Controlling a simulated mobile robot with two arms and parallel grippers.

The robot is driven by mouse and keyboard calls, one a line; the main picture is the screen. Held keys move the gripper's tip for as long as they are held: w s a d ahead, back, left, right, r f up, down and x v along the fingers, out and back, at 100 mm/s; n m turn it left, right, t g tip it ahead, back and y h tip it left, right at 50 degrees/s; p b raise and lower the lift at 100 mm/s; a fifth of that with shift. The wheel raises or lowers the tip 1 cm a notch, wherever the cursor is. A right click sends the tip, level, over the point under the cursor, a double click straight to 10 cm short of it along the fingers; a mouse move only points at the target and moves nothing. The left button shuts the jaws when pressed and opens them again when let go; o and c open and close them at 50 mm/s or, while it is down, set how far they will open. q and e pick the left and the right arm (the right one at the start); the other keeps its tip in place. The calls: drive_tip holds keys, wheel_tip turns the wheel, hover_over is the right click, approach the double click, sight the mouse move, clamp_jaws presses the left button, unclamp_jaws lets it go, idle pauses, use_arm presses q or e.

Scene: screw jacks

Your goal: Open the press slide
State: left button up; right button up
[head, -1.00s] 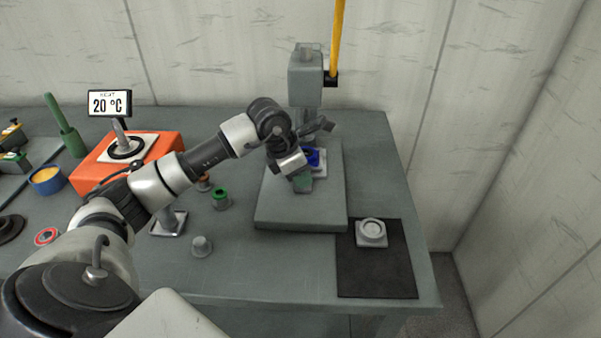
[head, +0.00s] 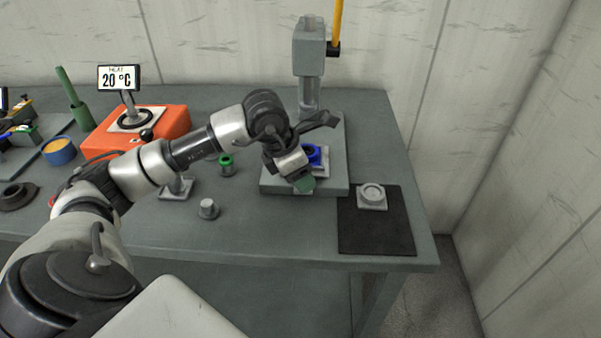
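The grey press stands at the back right of the bench, with its head (head: 309,47) on a column and a yellow lever (head: 337,22) rising from its right side. Its flat base plate (head: 335,178) reaches toward me. A blue part (head: 314,154) sits on a light plate on the base, partly hidden by my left gripper. My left gripper (head: 303,184) points down over the front of the base, in front of the blue part. A greenish piece shows at its tip; I cannot tell whether it is a finger or a held thing. My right gripper is out of view.
A black mat (head: 376,230) with a grey round fixture (head: 372,196) lies right of the press. A green-topped part (head: 226,165) and a small grey knob (head: 208,209) stand left of the base.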

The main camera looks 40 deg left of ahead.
use_arm(q)
drive_tip(key=shift+r, duration=0.2)
drive_tip(key=v, duration=1)
drive_tip(key=shift+r+b, duration=0.2)
drive_tip(key=shift+b, duration=0.1)
drive_tip(key=shift+s, duration=0.1)
